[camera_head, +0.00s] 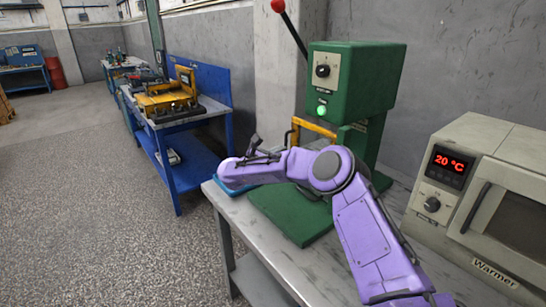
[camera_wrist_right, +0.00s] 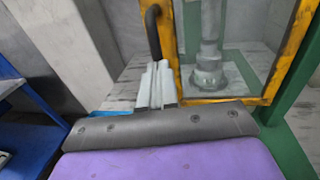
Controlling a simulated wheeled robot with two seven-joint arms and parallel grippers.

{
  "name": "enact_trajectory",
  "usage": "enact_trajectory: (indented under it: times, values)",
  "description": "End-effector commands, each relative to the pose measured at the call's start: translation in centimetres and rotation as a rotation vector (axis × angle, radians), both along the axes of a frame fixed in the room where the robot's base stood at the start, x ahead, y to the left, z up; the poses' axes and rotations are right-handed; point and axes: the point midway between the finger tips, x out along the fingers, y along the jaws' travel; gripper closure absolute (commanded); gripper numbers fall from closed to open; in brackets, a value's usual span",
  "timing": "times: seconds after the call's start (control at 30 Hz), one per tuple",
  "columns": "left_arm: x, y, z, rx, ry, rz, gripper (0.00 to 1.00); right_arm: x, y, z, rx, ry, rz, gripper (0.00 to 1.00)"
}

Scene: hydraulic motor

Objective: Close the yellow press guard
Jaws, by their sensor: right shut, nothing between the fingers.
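The green press (camera_head: 350,85) stands on the grey table. Its yellow guard (camera_head: 315,127) shows as a yellow frame, partly hidden behind my right arm. In the right wrist view the guard (camera_wrist_right: 225,100) is a yellow frame around a clear panel, and the press ram shows through it. A black handle (camera_wrist_right: 152,32) sits at the frame's left side. My right gripper (camera_head: 254,146) is to the left of the guard. In the wrist view its grey fingers (camera_wrist_right: 157,72) are shut and empty, close below the handle; contact cannot be told. My left gripper is out of view.
A grey warmer (camera_head: 480,200) reading 20 °C stands at the right of the table. A blue tray (camera_head: 232,185) lies under my right forearm. A red-knobbed lever rises from the press. A blue workbench (camera_head: 180,165) stands at the left, with open floor before it.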

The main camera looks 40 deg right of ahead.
Motion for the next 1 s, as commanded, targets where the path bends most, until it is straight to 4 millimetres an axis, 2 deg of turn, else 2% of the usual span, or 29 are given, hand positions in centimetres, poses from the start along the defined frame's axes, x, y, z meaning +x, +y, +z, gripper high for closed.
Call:
enact_trajectory:
  times: [0.17, 0.3, 0.5, 0.63, 0.87, 0.93, 1.0]
  values:
    - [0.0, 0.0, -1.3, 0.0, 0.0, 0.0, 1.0, 0.5, 4.7, -0.3, -0.004, 0.003, 0.019, 1.0]
    - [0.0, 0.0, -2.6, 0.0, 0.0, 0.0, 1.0, 0.1, 8.9, -0.3, -0.003, 0.002, 0.022, 1.0]
    - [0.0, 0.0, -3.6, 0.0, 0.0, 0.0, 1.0, -0.6, 13.1, -0.2, -0.002, 0.004, 0.018, 1.0]
    - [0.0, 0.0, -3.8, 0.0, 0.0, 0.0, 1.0, -0.8, 14.3, 0.0, -0.001, 0.003, 0.016, 1.0]
    - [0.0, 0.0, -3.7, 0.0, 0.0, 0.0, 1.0, -0.8, 14.6, 0.1, 0.0, 0.005, 0.015, 1.0]
    - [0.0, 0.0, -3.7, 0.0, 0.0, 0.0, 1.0, -0.8, 14.6, 0.1, -0.004, 0.035, 0.018, 1.0]
    - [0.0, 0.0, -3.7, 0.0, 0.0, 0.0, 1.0, 0.0, 14.7, 0.4, -0.031, 0.142, 0.06, 1.0]
